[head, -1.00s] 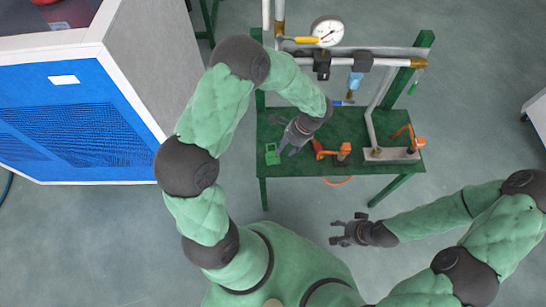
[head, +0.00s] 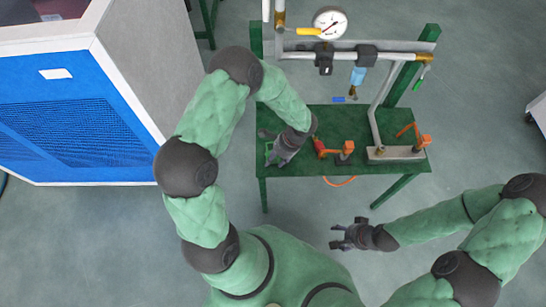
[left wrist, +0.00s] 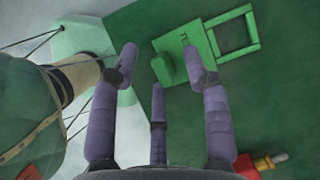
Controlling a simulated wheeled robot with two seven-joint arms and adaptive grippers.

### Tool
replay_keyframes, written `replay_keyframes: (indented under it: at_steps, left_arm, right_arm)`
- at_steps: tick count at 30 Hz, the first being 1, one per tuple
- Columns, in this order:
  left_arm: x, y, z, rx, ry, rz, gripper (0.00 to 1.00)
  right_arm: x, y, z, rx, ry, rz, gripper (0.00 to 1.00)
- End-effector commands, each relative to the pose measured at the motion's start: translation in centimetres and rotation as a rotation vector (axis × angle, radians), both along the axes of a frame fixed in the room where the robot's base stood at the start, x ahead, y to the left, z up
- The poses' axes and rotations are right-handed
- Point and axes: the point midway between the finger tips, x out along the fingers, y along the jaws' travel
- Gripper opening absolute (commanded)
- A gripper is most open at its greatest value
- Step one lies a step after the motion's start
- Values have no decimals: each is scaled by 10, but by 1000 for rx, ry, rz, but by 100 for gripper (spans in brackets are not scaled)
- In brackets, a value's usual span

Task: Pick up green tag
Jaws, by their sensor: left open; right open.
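The green tag (left wrist: 180,43) lies on the green table (head: 385,118); it is a flat plate with a square open loop at one end and a small raised piece on it. In the head view my left gripper (head: 268,148) is over it and hides most of it. In the left wrist view my left gripper (left wrist: 160,62) is open and empty, its fingers pointing at the tag, with the right finger overlapping the plate's edge. I cannot tell whether they touch. My right gripper (head: 335,233) is open and empty, in front of the table.
A red and orange lock-like part (head: 320,147) lies right of the left gripper; more orange parts (head: 425,141) stand at the right. A pipe frame with a gauge (head: 329,23) rises at the back. A blue-sided cabinet (head: 70,130) stands left. Floor before the table is clear.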

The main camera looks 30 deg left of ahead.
Motion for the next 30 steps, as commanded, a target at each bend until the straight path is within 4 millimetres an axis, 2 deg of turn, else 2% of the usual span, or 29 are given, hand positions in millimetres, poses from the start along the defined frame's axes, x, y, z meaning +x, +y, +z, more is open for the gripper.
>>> replay_keyframes:
  at_steps: [2,7,8,22,26,30]
  left_arm:
    - [0,0,1,0,0,0,48]
    - [0,0,1,0,0,0,3]
    - [0,0,1,0,0,0,0]
    - [0,0,4,0,0,0,0]
    - [0,0,14,0,0,1,0]
    - [0,0,33,1,-1,1,0]
  right_arm:
    - [0,0,1,0,0,0,62]
    - [0,0,1,0,0,0,62]
    - [0,0,1,0,0,0,62]
    - [0,0,3,0,0,0,62]
    - [0,0,9,0,0,0,62]
    - [0,0,21,0,0,0,62]
